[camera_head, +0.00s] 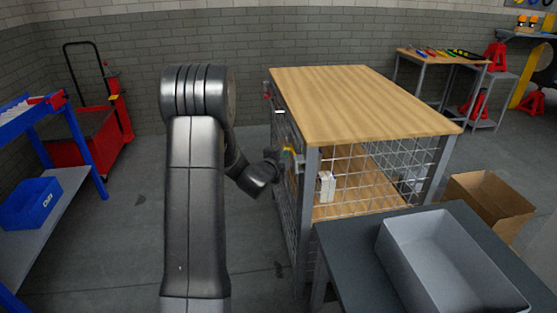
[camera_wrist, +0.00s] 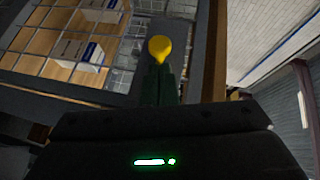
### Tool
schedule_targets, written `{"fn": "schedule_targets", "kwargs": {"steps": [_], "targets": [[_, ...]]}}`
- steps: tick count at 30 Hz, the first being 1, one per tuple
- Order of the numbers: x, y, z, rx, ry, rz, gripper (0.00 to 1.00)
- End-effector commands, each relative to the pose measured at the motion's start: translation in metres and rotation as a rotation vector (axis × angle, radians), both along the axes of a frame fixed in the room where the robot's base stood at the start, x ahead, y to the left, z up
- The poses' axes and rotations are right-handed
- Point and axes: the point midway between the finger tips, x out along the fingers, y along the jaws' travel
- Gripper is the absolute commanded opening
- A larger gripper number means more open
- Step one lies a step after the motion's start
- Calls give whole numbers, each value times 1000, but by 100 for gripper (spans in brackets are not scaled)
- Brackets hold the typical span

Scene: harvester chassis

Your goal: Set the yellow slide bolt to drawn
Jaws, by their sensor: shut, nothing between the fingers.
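The yellow knob of the slide bolt (camera_wrist: 159,48) shows in the wrist view, just beyond the tips of my gripper (camera_wrist: 160,75). My gripper's fingers are together with nothing held between them. The fingertips overlap the knob's lower edge in the picture; I cannot tell whether they touch it. In the head view a small yellow spot (camera_head: 286,155) shows on the left side of the caged bench (camera_head: 365,105), right by my gripper (camera_head: 281,160). The bolt's rod and its catch are hidden or too dark to make out.
Wire mesh and a grey post (camera_head: 308,210) frame the bench. White boxes (camera_wrist: 72,50) sit inside behind the mesh. A dark table (camera_head: 345,250) with a grey bin (camera_head: 450,255) stands in front. Floor left of the bench is clear, up to a blue shelf (camera_head: 60,180).

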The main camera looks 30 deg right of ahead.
Motion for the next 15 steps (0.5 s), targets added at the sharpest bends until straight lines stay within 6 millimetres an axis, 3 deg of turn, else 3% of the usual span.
{"fn": "schedule_targets", "kwargs": {"steps": [5,15], "targets": [[7,-10,-2,0,1,0,0],[8,-11,-3,0,1,1,0]]}}
